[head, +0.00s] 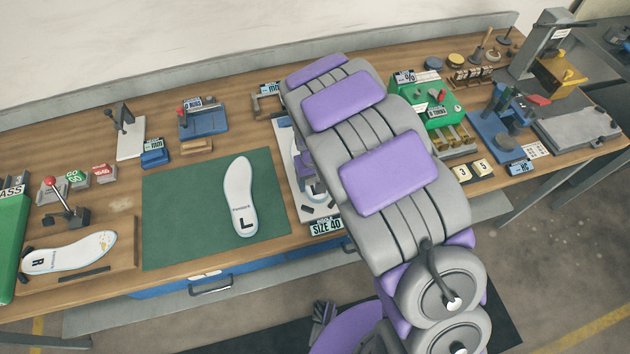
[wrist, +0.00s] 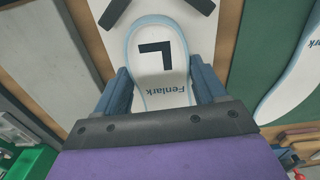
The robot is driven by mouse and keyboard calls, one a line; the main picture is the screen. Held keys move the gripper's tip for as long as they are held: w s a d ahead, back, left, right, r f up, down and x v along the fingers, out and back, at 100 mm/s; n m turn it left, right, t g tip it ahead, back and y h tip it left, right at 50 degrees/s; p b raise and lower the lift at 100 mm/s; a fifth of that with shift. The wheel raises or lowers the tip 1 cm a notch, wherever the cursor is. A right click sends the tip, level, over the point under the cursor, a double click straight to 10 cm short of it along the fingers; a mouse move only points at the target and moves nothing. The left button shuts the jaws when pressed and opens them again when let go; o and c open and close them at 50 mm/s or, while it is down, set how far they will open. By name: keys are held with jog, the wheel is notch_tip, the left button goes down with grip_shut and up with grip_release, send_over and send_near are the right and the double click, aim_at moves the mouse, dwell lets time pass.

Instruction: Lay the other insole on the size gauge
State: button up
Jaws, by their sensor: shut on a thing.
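In the head view the gauge (head: 283,132), labelled SIZE 40, is mostly hidden by my arm. A second L insole (head: 239,198) lies on the green mat; part of it shows in the wrist view (wrist: 292,85).
The green mat (head: 180,215) lies left of the gauge. An R insole (head: 70,254) lies on a wooden board with a red-knobbed lever at the far left. A blue press (head: 205,120) stands behind the mat. Green and blue fixtures stand right of my arm.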

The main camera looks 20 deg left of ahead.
jog(key=shift+a+f, duration=0.3)
jog(key=shift+a, duration=0.2)
jog(key=o, duration=0.6)
jog(key=shift+a, duration=0.2)
jog(key=shift+o, duration=0.7)
jog(key=shift+s, duration=0.1)
jog(key=shift+o, duration=1.4)
jog(key=shift+d, duration=0.35)
jog(key=shift+d+r, duration=0.1)
jog(key=shift+d, duration=0.2)
jog(key=shift+a+r, duration=0.3)
jog(key=shift+r, duration=0.1)
notch_tip(320, 180, up, 11)
jog(key=p, duration=0.2)
